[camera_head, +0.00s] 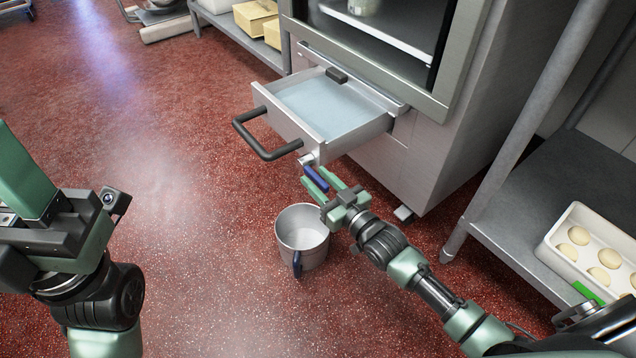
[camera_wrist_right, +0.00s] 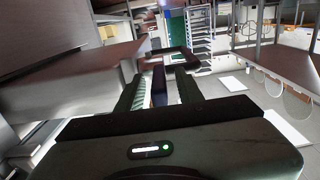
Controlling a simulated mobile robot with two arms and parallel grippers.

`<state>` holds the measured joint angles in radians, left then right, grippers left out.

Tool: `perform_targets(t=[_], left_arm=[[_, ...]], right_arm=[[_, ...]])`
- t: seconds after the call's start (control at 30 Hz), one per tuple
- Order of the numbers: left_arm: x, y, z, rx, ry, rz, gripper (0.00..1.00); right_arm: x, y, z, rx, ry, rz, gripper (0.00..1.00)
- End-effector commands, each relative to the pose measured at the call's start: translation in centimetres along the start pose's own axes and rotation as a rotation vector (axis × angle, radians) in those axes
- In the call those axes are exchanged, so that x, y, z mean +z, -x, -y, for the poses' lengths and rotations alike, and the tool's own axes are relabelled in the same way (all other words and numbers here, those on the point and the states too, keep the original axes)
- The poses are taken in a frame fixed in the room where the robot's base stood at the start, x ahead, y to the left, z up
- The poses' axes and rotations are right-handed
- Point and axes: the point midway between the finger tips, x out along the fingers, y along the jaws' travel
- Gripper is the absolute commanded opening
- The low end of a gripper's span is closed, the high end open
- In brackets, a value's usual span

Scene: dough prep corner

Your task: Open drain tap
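The drain tap (camera_head: 307,159) is a small metal fitting at the front lower corner of the pulled-out drawer-like water tray (camera_head: 330,105). Its blue lever (camera_head: 316,179) sticks out beside it. My right gripper (camera_head: 318,184) is at the lever, with green fingers on either side. In the right wrist view, the lever (camera_wrist_right: 159,86) stands between the fingers with gaps showing, so the gripper is open around it. My left gripper (camera_head: 22,175) is at the left edge, partly cut off, away from the tap; its opening cannot be made out.
A steel jug (camera_head: 302,232) with a blue handle stands on the red floor just below my right gripper. The tray's dark bar handle (camera_head: 262,140) juts out left of the tap. A steel shelf (camera_head: 520,220) with a white dough tray (camera_head: 553,253) is at right. Floor at left is clear.

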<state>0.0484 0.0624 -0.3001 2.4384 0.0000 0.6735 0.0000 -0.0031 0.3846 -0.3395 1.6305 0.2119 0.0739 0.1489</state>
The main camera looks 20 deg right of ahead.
Motion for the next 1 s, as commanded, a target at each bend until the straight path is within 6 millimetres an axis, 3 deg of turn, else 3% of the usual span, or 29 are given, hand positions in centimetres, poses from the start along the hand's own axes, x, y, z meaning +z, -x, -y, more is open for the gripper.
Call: perform_targets(t=[0.23,0.37,0.4,1.0], left_arm=[[0.0,-0.07,-0.01,0.001,0.0,-0.001,0.43],[0.0,-0.07,-0.01,0.001,0.0,-0.001,0.43],[0.0,-0.07,-0.01,0.001,0.0,-0.001,0.43],[-0.01,-0.05,-0.02,0.001,0.0,-0.001,0.43]], right_arm=[[-0.04,-0.14,0.0,0.0,0.0,0.001,0.36],[-0.02,-0.12,0.0,0.0,0.0,0.001,0.03],[-0.02,-0.12,-0.01,0.0,0.0,0.001,0.0],[0.02,-0.08,-0.01,0.0,0.0,0.001,0.0]])
